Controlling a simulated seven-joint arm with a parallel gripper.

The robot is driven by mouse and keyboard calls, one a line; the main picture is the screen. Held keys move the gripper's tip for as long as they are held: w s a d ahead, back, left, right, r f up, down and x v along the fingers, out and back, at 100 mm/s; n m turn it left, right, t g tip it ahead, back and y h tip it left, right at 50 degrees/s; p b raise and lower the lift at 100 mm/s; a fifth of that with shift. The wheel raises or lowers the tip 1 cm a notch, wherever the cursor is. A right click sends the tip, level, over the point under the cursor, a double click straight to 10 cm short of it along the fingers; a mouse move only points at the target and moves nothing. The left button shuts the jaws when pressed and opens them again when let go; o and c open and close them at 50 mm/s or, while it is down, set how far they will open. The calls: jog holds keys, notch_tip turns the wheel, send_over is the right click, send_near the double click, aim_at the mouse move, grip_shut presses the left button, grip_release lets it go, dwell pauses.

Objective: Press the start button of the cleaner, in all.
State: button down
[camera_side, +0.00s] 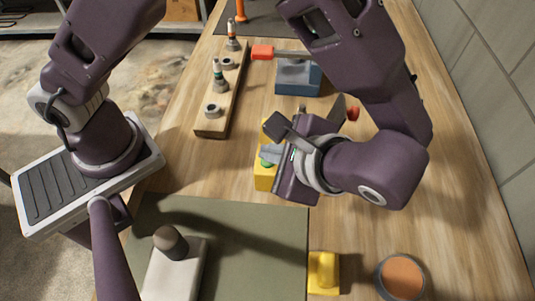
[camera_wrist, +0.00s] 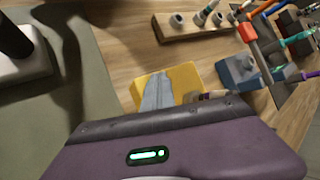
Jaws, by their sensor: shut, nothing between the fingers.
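A yellow box (camera_side: 264,180), which looks like the cleaner, stands on the wooden bench and is partly hidden by my gripper. A small green button (camera_side: 266,163) shows on its top, right at my fingertips. My gripper (camera_side: 270,152) is shut and empty, with its fingers over the box. I cannot tell whether they touch the button. In the wrist view my shut grey fingers (camera_wrist: 157,90) lie across the yellow top (camera_wrist: 183,80) and hide the button. A red knob (camera_side: 352,113) shows behind my wrist; what it belongs to is hidden.
A wooden rack (camera_side: 212,128) with spark plugs and sockets stands behind to the left. A blue block (camera_side: 297,82) stands by a red-ended tool (camera_side: 262,52). In front are a green mat (camera_side: 250,230), a white base with a dark knob (camera_side: 172,243), a yellow block (camera_side: 322,270) and a round dish (camera_side: 400,278).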

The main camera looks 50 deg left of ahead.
aim_at(271, 164)
jog(key=shift+r, duration=0.85)
jog(key=shift+r, duration=0.1)
jog(key=shift+r, duration=2.45)
jog(key=s+a+r+n+t+h, duration=0.2)
jog(key=s+a+r+n+h, duration=0.1)
jog(key=a, duration=0.5)
jog(key=s+a+r+n+t+h, duration=0.3)
jog(key=a+r+n+h, duration=0.2)
jog(key=a, duration=0.3)
jog(key=shift+s+r+n+h, duration=0.25)
jog(key=shift+s+n+h, duration=0.15)
jog(key=shift+n+h, duration=0.3)
